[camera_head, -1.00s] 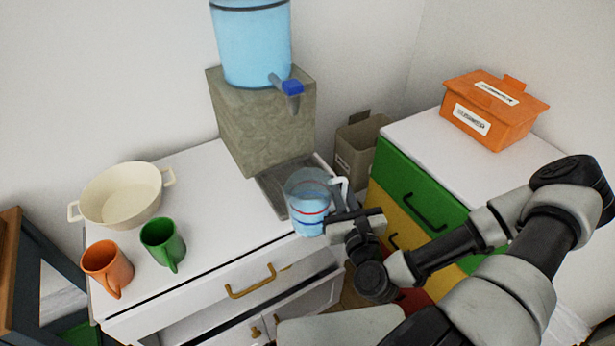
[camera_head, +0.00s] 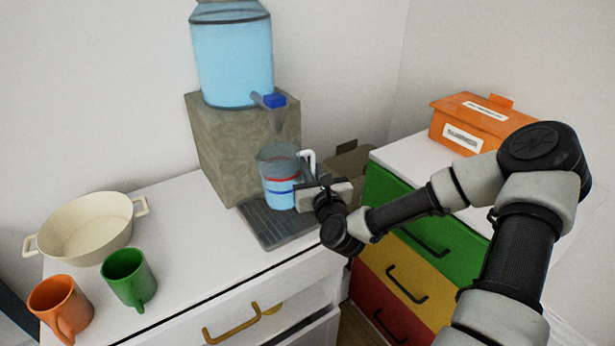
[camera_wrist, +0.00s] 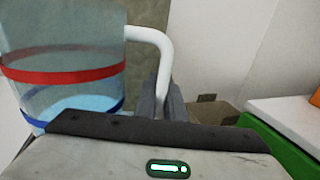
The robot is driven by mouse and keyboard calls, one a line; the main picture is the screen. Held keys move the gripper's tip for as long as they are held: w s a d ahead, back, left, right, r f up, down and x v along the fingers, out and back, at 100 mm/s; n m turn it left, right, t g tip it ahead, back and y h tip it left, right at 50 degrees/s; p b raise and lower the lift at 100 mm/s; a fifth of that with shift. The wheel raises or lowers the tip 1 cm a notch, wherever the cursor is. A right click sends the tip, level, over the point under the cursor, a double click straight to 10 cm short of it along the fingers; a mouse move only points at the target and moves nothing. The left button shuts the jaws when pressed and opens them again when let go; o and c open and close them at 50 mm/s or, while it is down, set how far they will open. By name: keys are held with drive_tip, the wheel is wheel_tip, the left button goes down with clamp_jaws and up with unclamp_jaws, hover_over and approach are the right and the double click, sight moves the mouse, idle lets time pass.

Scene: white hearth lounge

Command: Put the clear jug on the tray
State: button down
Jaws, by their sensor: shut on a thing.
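The clear jug (camera_head: 278,178) has a red band, a blue band and a white handle. Its lower part looks bluish, as if holding water. My gripper (camera_head: 309,180) is shut on the handle from the right; the jug also shows at the left of the wrist view (camera_wrist: 62,95), with the handle running down between my fingers (camera_wrist: 162,105). The dark ribbed tray (camera_head: 268,232) lies at the foot of the water dispenser. The jug is upright over the tray's back right part. I cannot tell whether its base touches the tray.
The dispenser (camera_head: 233,65) stands behind the tray, its blue-handled tap (camera_head: 272,103) above the jug. A cream pot (camera_head: 88,228), a green mug (camera_head: 128,280) and an orange mug (camera_head: 60,306) stand at the left. Coloured drawers (camera_head: 440,232) and an orange box (camera_head: 478,125) are right.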

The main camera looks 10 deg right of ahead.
drive_tip(key=shift+w+r, duration=0.1)
drive_tip(key=shift+w, duration=0.55)
drive_tip(key=shift+f+b, duration=0.75)
drive_tip(key=shift+f, duration=1)
drive_tip(key=shift+f, duration=0.25)
drive_tip(key=c, duration=1.8)
unclamp_jaws()
drive_tip(key=shift+c, duration=0.2)
drive_tip(key=shift+r, duration=0.3)
drive_tip(key=s, duration=0.4)
drive_tip(key=s+p, duration=0.1)
drive_tip(key=s, duration=0.7)
drive_tip(key=shift+d+f+p, duration=0.1)
drive_tip(key=shift+d+p, duration=0.25)
drive_tip(key=shift+d, duration=0.05)
